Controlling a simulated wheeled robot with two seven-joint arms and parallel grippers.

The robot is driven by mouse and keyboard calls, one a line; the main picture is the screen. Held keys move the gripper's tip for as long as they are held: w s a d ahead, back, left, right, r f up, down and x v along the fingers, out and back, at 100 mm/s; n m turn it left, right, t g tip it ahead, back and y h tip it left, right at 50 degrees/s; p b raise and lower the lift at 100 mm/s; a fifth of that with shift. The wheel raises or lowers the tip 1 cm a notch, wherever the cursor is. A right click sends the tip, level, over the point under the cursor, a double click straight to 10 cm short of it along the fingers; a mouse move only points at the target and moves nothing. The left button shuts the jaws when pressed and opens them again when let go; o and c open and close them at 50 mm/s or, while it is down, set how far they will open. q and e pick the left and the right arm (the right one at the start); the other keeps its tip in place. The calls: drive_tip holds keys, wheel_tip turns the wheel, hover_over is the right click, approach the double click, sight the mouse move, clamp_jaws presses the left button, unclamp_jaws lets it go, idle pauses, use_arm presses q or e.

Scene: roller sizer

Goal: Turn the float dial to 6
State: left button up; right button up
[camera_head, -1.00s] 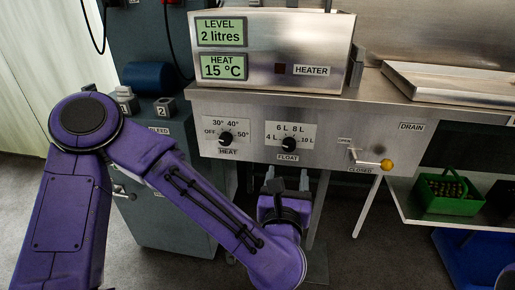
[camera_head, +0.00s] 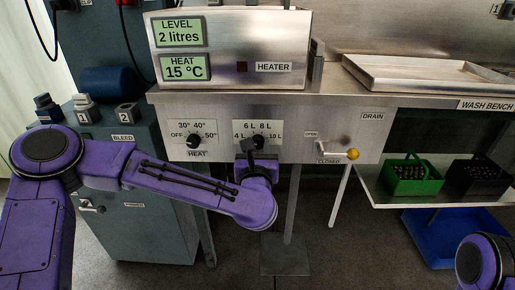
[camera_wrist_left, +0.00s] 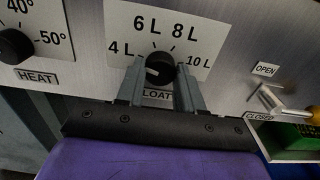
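The float dial (camera_head: 258,141) is a black knob on the steel front panel, with marks 4 L, 6 L, 8 L and 10 L around it. In the left wrist view the dial (camera_wrist_left: 161,69) has a white pointer turned to the left, towards the 4 L side. My left gripper (camera_head: 247,153) is in front of and just below the dial. In the left wrist view its two grey fingers (camera_wrist_left: 160,82) stand apart, one on each side of the knob; I cannot tell whether they touch it. My right gripper is out of view.
The heat dial (camera_head: 194,141) is to the left of the float dial. The drain lever (camera_head: 352,154) with a yellow knob is to the right. Displays above read 2 litres and 15 °C. A green crate (camera_head: 412,180) stands on the lower shelf.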

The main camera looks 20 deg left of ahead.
use_arm(q)
drive_tip(key=c, duration=0.3)
drive_tip(key=m+p, duration=0.2)
drive_tip(key=m, duration=0.3)
drive_tip(key=shift+r+m, duration=0.1)
drive_tip(key=shift+m, duration=0.3)
drive_tip(key=shift+m+p, duration=1.05)
drive_tip(key=shift+m, duration=0.95)
drive_tip(key=o, duration=1)
drive_tip(key=shift+o, duration=0.2)
